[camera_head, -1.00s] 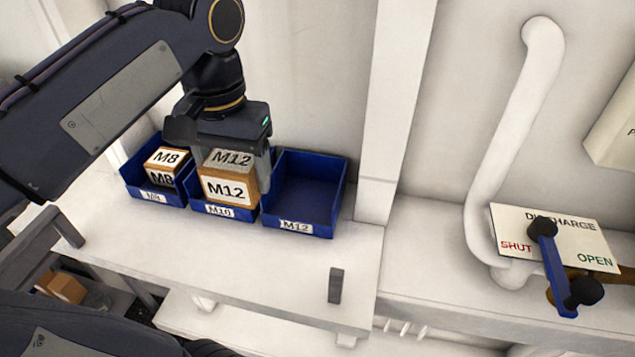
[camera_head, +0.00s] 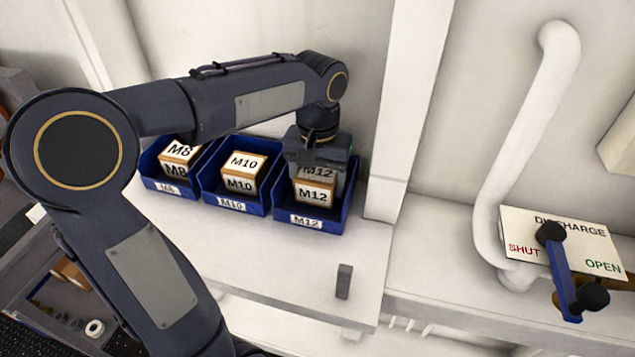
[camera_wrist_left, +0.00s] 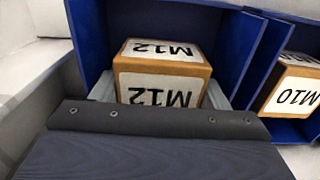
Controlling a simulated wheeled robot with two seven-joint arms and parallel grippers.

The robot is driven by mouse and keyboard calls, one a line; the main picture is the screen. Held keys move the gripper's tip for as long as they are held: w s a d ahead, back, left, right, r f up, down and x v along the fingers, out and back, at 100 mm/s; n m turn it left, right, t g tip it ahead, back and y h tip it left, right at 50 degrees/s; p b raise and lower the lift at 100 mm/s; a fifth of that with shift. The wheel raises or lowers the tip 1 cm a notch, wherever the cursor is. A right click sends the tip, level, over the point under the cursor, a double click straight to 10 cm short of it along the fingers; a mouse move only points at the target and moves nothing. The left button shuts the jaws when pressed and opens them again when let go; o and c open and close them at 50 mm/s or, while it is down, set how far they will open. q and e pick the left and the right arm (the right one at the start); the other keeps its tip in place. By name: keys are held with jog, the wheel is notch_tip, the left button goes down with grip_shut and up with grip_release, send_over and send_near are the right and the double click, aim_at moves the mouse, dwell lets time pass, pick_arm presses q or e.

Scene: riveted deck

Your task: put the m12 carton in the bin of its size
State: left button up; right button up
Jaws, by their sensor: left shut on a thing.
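The M12 carton (camera_head: 313,195), brown with white labels, is inside the blue M12 bin (camera_head: 309,222), the rightmost of three. It also shows in the left wrist view (camera_wrist_left: 160,82), between blue bin walls. My left gripper (camera_head: 318,172) is shut on the carton from above, fingers at its sides. The head view does not show clearly whether the carton touches the bin floor. The M10 bin (camera_head: 233,205) holds an M10 carton (camera_head: 243,170), and the M8 bin (camera_head: 171,188) holds an M8 carton (camera_head: 180,151). My right gripper is not in view.
The bins stand in a row on a white shelf (camera_head: 260,265) against the wall. A small grey post (camera_head: 344,281) stands near its front edge. A white pipe (camera_head: 525,130) and a discharge valve sign (camera_head: 565,242) with a blue lever (camera_head: 562,275) are at right.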

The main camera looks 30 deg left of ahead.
pick_arm(q)
jog(key=shift+f, duration=0.5)
jog(key=shift+f, duration=0.1)
jog(key=shift+f, duration=0.15)
jog(key=o, duration=0.9)
